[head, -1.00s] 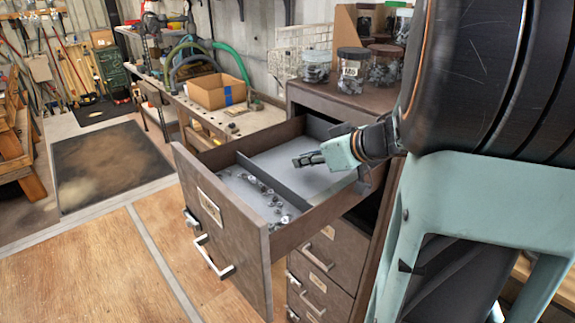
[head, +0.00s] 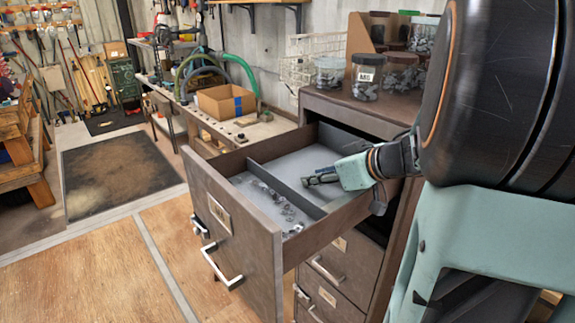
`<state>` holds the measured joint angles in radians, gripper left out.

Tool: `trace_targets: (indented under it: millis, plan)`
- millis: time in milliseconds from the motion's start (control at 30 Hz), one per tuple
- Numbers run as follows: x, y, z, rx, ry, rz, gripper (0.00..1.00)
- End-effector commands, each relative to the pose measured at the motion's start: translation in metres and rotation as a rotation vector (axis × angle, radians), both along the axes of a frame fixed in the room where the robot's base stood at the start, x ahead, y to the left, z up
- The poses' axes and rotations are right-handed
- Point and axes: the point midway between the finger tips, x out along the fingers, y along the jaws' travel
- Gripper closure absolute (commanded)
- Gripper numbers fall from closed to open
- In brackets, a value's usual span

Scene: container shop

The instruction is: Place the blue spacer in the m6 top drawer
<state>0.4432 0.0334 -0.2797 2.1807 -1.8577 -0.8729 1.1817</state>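The top drawer (head: 262,260) of the brown cabinet is pulled far open. Its front label (head: 219,214) is too small to read surely. A divider (head: 285,188) splits it. Small metal parts (head: 285,212) lie in the compartment nearer the front, while the visible floor of the rear compartment (head: 300,162) looks bare. My gripper (head: 306,181) reaches in from the right, with its dark fingertips over or inside the rear compartment, close to the divider. I cannot tell whether the fingers are apart or hold anything. I cannot make out a blue spacer.
Jars, one labelled M6 (head: 366,77), stand on the cabinet top (head: 350,107). Closed drawers (head: 335,268) lie below the open one. A workbench with a cardboard box (head: 225,101) stands behind. The floor left of the drawer is clear.

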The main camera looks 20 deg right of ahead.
Motion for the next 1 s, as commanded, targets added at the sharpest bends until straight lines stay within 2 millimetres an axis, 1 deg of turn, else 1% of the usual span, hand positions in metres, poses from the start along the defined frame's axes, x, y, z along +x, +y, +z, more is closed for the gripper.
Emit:
trace_targets:
  millis: [133, 200, 367, 733, 1000]
  plan:
    - [0.000, 0.000, 0.001, 0.000, -0.001, 0.001, 0.73]
    - [0.000, 0.000, 0.005, 0.000, -0.002, -0.001, 0.73]
    - [-0.011, -0.004, 0.016, 0.001, 0.000, -0.002, 0.73]
    - [-0.048, -0.019, 0.046, 0.002, 0.001, -0.003, 0.73]
    - [-0.073, -0.029, 0.060, -0.001, -0.002, -0.004, 0.73]
